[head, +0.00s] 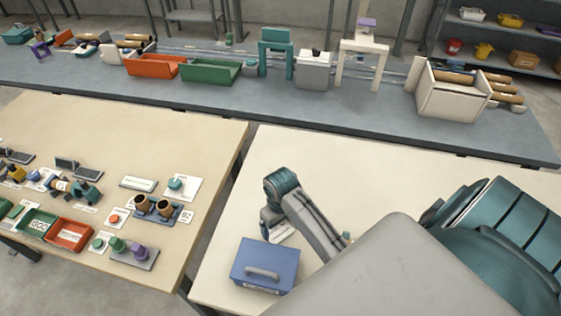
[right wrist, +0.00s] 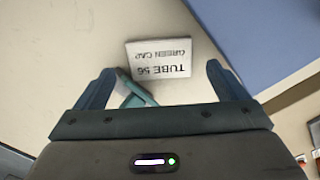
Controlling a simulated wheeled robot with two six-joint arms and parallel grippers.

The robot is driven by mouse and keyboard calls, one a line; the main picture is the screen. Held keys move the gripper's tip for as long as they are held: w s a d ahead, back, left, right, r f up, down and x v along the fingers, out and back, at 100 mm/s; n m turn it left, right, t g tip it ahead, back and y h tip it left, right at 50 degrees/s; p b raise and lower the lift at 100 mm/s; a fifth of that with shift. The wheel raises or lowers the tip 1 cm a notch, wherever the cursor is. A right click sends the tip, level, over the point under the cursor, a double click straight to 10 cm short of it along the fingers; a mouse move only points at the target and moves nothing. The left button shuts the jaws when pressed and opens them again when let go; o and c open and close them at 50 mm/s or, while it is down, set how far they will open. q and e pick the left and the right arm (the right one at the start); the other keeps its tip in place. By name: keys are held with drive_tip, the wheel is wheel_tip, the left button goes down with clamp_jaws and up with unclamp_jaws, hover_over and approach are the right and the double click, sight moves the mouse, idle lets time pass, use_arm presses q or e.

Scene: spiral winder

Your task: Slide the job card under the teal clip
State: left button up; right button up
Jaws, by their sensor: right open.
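A white card printed "TUBE 56 GREEN CAP" (right wrist: 158,58) lies on the pale tabletop in the right wrist view, its text upside down. My right gripper (right wrist: 160,72) is open, its fingers apart on either side of the card's near part, not closed on it. A slim teal piece (right wrist: 137,90) shows by the card's near left corner, partly hidden by the gripper; I cannot tell if it is the clip. In the head view my right gripper (head: 268,228) points down behind the blue box, and the white card (head: 284,234) shows partly beside it. My left gripper is not in view.
A blue box with a handle (head: 265,262) stands close to my right gripper. The left table (head: 190,130) holds trays, cards and small parts. A grey bench (head: 330,110) with machines runs along the back. The right tabletop (head: 370,170) behind my arm is clear.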

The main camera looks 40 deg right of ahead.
sight(281, 233)
wheel_tip(281, 233, down, 4)
drive_tip(key=shift+r+p, duration=0.1)
drive_tip(key=shift+p, duration=0.35)
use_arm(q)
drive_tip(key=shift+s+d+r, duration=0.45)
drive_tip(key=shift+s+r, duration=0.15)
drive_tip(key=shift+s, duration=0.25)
use_arm(e)
drive_tip(key=shift+f, duration=0.75)
drive_tip(key=shift+c, duration=0.4)
drive_tip(key=c, duration=0.7)
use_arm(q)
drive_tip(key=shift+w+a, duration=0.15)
use_arm(e)
drive_tip(key=shift+o, duration=0.2)
